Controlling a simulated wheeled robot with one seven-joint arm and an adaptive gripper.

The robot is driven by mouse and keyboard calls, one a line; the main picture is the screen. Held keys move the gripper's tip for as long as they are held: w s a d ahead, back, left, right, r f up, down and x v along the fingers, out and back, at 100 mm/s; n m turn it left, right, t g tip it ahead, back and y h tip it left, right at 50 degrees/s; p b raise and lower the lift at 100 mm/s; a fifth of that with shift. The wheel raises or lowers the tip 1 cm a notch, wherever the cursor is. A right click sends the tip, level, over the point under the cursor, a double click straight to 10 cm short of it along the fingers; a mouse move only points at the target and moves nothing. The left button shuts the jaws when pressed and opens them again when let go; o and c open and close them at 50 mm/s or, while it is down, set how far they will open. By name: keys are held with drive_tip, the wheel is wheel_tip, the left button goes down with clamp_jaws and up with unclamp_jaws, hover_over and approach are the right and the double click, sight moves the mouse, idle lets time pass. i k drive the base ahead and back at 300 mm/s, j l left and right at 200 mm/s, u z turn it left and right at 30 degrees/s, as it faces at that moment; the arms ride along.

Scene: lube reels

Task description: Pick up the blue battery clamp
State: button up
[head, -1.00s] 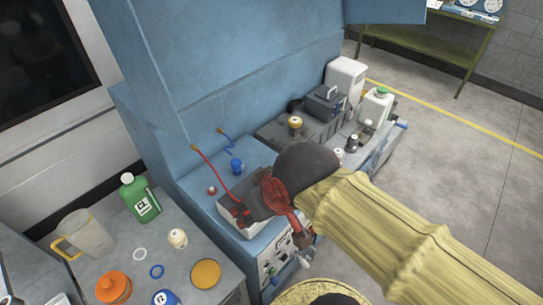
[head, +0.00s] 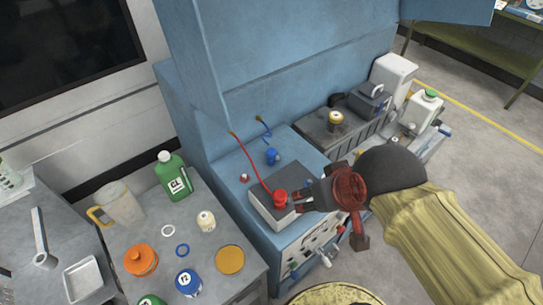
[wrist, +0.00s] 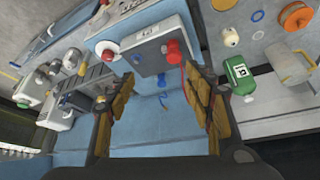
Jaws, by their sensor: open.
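The blue battery clamp (head: 272,156) rests on the blue bench top behind the grey battery box (head: 262,208), at the end of a blue cable. In the wrist view the blue clamp (wrist: 162,80) is small and appears between my fingers, farther off. A red clamp (head: 280,197) sits on the box with a red cable; it also shows in the wrist view (wrist: 174,51). My gripper (head: 304,199) is open and empty beside the right side of the box. Its spread fingers show in the wrist view (wrist: 157,77). It is apart from the blue clamp.
The tall blue cabinet wall (head: 290,60) rises behind the bench. A dark battery (head: 322,132) and a white canister (head: 393,75) stand to the right. A grey table (head: 205,265) with a green bottle (head: 174,177), a jug and several small containers is at left.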

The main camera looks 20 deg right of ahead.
sight(272, 154)
drive_tip(key=i+l+u, duration=0.1)
drive_tip(key=l+u, duration=1.05)
drive_tip(key=l, duration=0.15)
